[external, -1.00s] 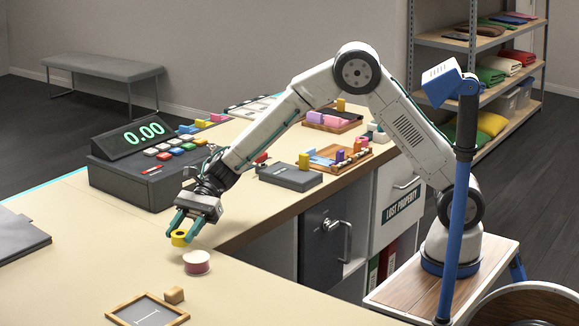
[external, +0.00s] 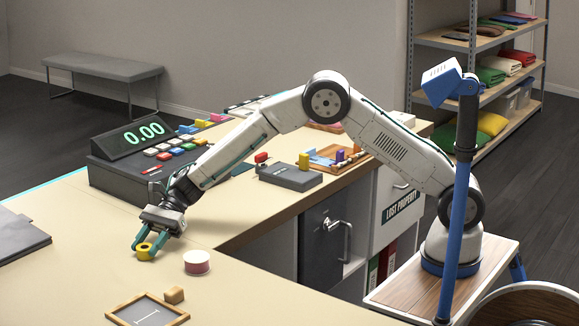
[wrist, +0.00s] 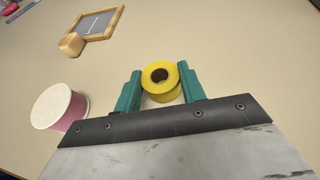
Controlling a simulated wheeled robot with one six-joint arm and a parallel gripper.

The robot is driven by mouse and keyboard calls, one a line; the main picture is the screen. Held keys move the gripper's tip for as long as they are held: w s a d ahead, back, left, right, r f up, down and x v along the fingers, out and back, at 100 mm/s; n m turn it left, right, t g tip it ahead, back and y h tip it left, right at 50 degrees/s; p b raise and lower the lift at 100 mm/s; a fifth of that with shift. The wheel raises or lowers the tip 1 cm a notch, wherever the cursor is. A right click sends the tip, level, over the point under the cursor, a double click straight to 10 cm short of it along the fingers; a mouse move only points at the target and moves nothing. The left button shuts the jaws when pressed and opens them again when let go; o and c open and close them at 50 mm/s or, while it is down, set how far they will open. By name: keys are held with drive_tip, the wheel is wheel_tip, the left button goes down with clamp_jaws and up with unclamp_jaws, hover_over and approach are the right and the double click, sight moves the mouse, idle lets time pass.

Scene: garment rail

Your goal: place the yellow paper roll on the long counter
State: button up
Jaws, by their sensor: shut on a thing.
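The yellow paper roll (external: 145,251) is between the teal fingers of my gripper (external: 145,248), over the long counter (external: 80,220). In the wrist view the roll (wrist: 161,80) stands between both fingertips of my gripper (wrist: 160,90), with its dark core hole facing the camera. My gripper is shut on it. The roll is very low, at or just above the counter top; I cannot tell whether it touches.
A pink and white tub (external: 197,262) stands right of the roll, also in the wrist view (wrist: 60,107). A framed slate (external: 148,311) and a small wooden block (external: 174,295) lie nearer the front. A cash register (external: 140,160) stands behind.

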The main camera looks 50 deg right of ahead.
drive_tip(key=shift+f, duration=0.15)
drive_tip(key=o, duration=1)
drive_tip(key=shift+c, duration=0.2)
